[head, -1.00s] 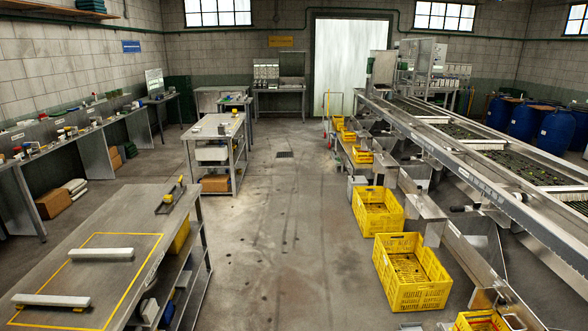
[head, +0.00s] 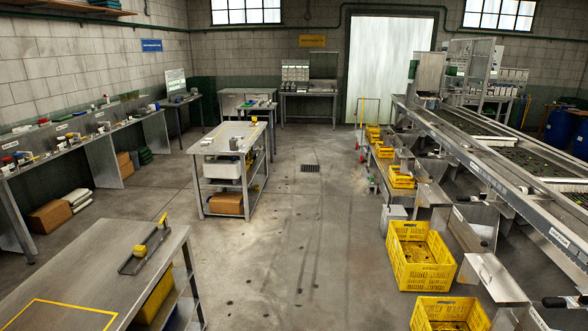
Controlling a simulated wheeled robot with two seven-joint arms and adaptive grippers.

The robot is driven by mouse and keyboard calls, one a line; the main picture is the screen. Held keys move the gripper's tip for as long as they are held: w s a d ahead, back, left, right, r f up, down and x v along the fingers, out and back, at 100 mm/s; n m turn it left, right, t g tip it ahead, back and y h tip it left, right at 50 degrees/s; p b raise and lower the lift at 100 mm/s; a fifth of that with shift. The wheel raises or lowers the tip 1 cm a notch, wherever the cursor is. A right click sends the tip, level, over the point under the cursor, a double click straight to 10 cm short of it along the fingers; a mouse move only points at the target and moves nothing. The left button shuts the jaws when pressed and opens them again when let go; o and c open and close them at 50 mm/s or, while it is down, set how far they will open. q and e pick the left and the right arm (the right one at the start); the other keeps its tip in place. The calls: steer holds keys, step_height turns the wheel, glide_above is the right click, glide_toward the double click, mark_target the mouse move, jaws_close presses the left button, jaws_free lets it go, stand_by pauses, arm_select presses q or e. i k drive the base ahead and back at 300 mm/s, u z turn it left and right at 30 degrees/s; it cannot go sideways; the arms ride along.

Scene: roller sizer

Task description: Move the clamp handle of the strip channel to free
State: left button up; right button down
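What looks like the strip channel (head: 133,264), a narrow dark grey rail, lies near the far right corner of the steel table (head: 85,262) at the lower left. A yellow block (head: 140,250) sits on it. The clamp handle, with a yellow tip (head: 163,219), appears to stand up at its far end. It is too small to tell the handle's exact position. Neither of my grippers is in view.
A second steel table (head: 223,138) stands further back. Yellow crates (head: 420,280) line the foot of the long conveyor (head: 480,165) on the right. A workbench (head: 60,150) runs along the left wall. The middle aisle floor (head: 290,240) is clear.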

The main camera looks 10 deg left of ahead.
mark_target(164, 219)
steer(key=u, duration=0.45)
steer(key=i, duration=2)
steer(key=u, duration=1.4)
steer(key=i, duration=1.4)
steer(key=u, duration=0.65)
